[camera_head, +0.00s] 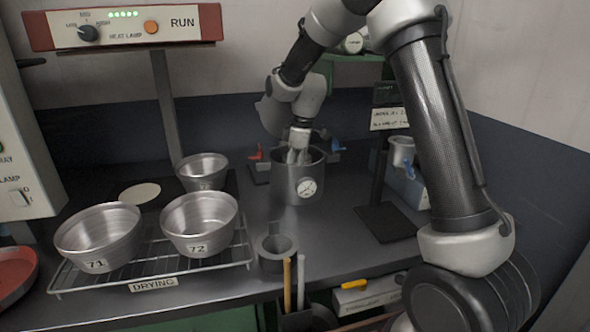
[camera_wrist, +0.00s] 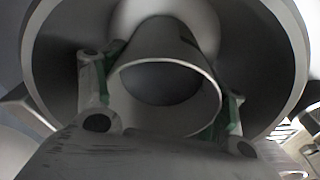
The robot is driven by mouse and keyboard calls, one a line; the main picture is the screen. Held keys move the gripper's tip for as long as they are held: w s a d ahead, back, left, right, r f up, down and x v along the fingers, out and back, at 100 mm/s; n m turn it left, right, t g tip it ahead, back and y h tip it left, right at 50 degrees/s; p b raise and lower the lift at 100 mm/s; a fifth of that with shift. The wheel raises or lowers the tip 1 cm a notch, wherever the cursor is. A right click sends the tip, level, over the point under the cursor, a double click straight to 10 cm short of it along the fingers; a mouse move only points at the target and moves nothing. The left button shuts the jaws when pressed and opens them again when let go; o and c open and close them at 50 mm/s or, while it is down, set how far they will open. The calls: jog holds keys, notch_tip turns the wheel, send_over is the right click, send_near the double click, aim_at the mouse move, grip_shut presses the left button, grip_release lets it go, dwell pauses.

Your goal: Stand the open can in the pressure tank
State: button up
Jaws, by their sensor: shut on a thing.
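The pressure tank (camera_head: 299,190) is a dark grey round pot with a pale dial on its front, standing at the back middle of the bench. My gripper (camera_head: 298,150) reaches down into its mouth from above. In the wrist view my gripper (camera_wrist: 165,100) is shut on the open can (camera_wrist: 205,75), a grey cylinder with its round rim toward the camera and a dark inside. The tank's wide rim (camera_wrist: 290,50) surrounds the can in that view, so the can is inside the tank's mouth. I cannot tell whether the can touches the tank's floor.
Metal pans 71 (camera_head: 98,238) and 72 (camera_head: 200,222) sit on the drying rack (camera_head: 150,272). Another pan (camera_head: 202,172) stands under the heat lamp (camera_head: 125,27). A grey holder (camera_head: 276,252) is in front of the tank. A dark stand (camera_head: 386,222) is at its right.

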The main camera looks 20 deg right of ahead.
jog(key=shift+f, duration=0.1)
jog(key=o, duration=1.4)
jog(key=shift+c, duration=0.2)
notch_tip(320, 180, up, 12)
jog(key=d, duration=0.1)
jog(key=shift+s+d, duration=0.35)
